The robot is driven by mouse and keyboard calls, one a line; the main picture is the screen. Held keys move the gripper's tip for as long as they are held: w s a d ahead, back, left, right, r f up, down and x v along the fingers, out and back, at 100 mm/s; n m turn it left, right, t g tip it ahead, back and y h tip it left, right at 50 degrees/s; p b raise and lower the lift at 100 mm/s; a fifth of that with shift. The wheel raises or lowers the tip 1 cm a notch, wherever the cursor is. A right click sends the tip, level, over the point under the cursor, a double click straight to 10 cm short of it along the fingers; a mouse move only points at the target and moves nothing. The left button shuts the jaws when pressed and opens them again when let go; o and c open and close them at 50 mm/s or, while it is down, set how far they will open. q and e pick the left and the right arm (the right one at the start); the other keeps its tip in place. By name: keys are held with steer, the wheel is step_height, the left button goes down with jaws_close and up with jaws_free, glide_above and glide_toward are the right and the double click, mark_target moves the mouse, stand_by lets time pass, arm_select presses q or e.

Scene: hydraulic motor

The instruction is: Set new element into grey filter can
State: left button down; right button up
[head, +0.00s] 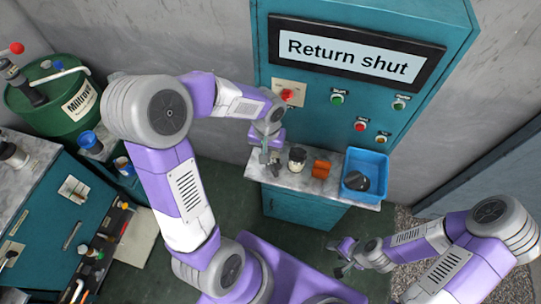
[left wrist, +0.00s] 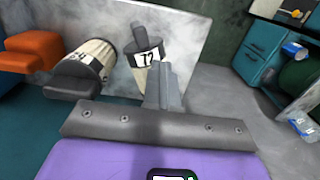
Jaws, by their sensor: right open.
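A pale pleated filter element with a dark cap (head: 297,158) stands on the small counter in the head view. The left wrist view shows two pale pleated elements with dark caps: one labelled 72 (left wrist: 146,60), close to the fingers, and another (left wrist: 97,58) further left. My left gripper (head: 270,157) is low over the counter's left end; its grey fingers (left wrist: 167,85) overlap the 72 element, and whether they grip it is unclear. My right gripper (head: 339,257) is open and empty, in front of the counter. I cannot pick out the grey filter can with certainty.
Orange parts (head: 321,168) and a blue bin (head: 368,160) holding a dark round piece (head: 356,181) share the counter (head: 280,181). A teal panel (head: 350,100) reading "Return shut" rises behind. A green drum (head: 62,105) and a workbench (head: 45,215) are at left.

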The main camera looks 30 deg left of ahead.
arm_select(q)
step_height(320, 180, up, 7)
steer(key=shift+d+p, duration=0.2)
steer(key=shift+p, duration=0.2)
steer(key=shift+c, duration=1.9)
jaws_free()
steer(key=shift+r, duration=0.15)
